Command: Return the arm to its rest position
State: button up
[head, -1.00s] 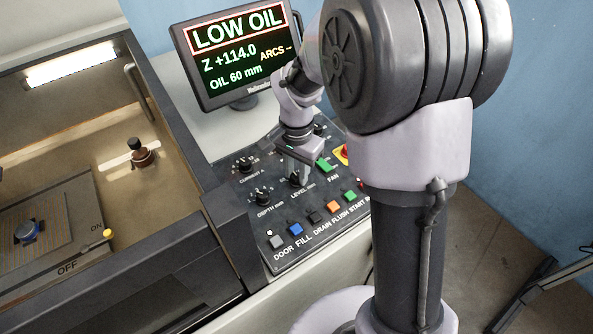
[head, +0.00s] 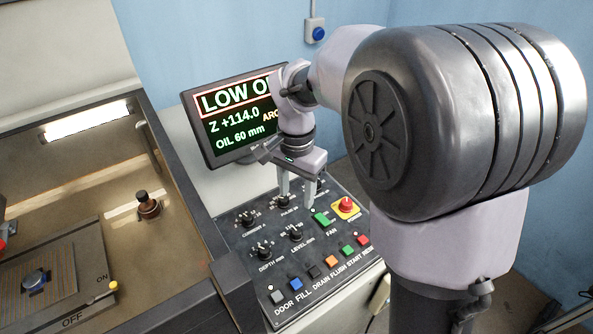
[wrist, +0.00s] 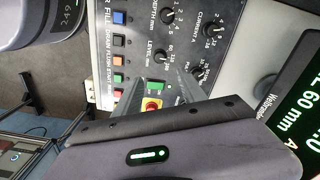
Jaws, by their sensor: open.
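My gripper (head: 296,196) shows in the head view above the control panel (head: 335,277), its two fingers pointing down with a gap between them. It is open and holds nothing. The level knob (head: 295,234) is below the fingers and apart from them. In the wrist view my gripper (wrist: 160,92) has its fingers apart over the panel, with the level knob (wrist: 160,57) beyond them. My raised arm covers the right part of the head view.
The monitor (head: 238,150) stands close behind my gripper and reads LOW OIL, oil 60 mm. A red stop button (head: 346,204) and a green fan switch (head: 321,219) are near the fingers. The open tank (head: 90,180) lies left. A blue wall button (head: 318,33) is behind.

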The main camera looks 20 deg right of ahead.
notch_tip(320, 180, up, 4)
jog(key=shift+f+p, duration=0.25)
jog(key=shift+p, duration=0.1)
jog(key=s+a+n+t+y+b, duration=0.2)
jog(key=s+n+t+b, duration=0.3)
jog(key=s, duration=1.4)
jog(key=shift+a+r+t+b, duration=0.2)
jog(key=shift+a+t+b, duration=0.25)
jog(key=shift+a, duration=0.2)
